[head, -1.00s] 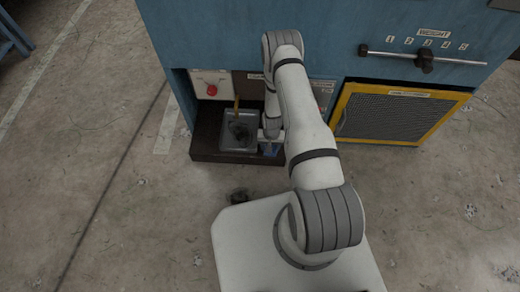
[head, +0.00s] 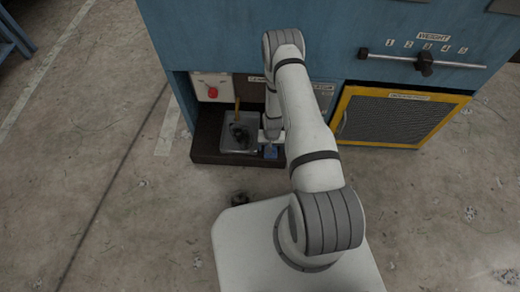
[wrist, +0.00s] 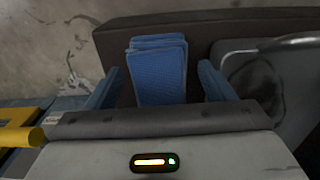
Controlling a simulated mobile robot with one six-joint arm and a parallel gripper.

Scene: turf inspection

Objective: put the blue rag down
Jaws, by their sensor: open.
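The blue rag (wrist: 158,72) is a folded stack of cloth on a dark brown ledge (wrist: 205,27), shown in the wrist view. A small part of it shows in the head view (head: 270,153), just right of the metal tray. My gripper (wrist: 160,88) is open, with one blue finger on each side of the rag. Visible gaps separate the fingers from the cloth. In the head view my arm hides most of the gripper.
The metal tray (head: 225,143) beside the rag holds something dark, with a wooden handle sticking up. A red knob (head: 212,92) is on a white panel behind. A yellow-framed mesh panel (head: 395,117) is to the right. Concrete floor lies in front.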

